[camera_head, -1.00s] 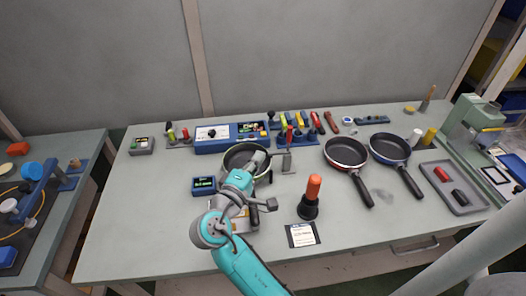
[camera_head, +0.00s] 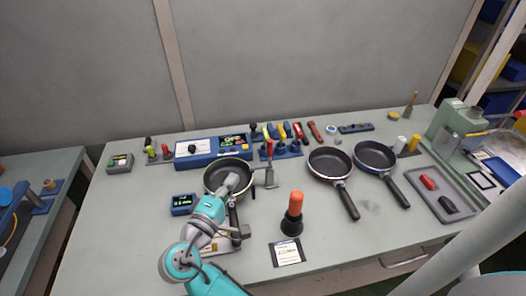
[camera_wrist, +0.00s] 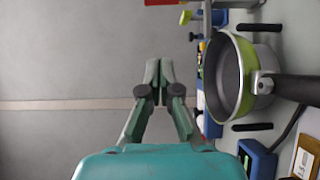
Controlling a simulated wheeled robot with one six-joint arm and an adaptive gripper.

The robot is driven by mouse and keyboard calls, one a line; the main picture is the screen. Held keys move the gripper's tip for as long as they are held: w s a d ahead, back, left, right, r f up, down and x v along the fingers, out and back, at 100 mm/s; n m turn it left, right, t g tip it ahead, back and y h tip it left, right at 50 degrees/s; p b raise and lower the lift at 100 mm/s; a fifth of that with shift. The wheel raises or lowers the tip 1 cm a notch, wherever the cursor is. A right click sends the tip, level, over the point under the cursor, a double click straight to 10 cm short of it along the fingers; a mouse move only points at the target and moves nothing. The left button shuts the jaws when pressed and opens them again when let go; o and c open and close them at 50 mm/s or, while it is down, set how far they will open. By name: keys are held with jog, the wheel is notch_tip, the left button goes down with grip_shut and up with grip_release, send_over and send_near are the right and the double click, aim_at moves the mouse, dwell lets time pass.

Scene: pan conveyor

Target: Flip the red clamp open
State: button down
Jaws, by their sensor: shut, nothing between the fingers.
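A row of toggle clamps on a blue base (camera_head: 289,154) stands at the back middle of the bench, with black, red, yellow and orange handles. One red handle (camera_head: 298,131) stands near its right end, and another red one (camera_head: 269,148) at its left front. I cannot tell which is the red clamp or how its jaw stands. My gripper (camera_head: 232,180) appears over the green-rimmed pan (camera_head: 209,185) in the head view, left of and nearer than the clamps. In the wrist view my gripper (camera_wrist: 159,68) is shut and empty, pointing toward the wall, with the pan (camera_wrist: 248,62) at right.
Two more pans, a red-rimmed one (camera_head: 330,160) and a blue one (camera_head: 375,155), lie to the right. An orange-handled plunger (camera_head: 295,215) stands in front. A blue control box (camera_head: 195,160) is left of the clamps. Bare bench lies at the front left.

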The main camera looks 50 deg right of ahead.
jog(key=shift+d, duration=0.15)
jog(key=s+d+x, duration=0.1)
jog(key=s+x, duration=0.1)
jog(key=x, duration=1)
jog(key=shift+s+d, duration=0.15)
jog(key=shift+d, duration=0.2)
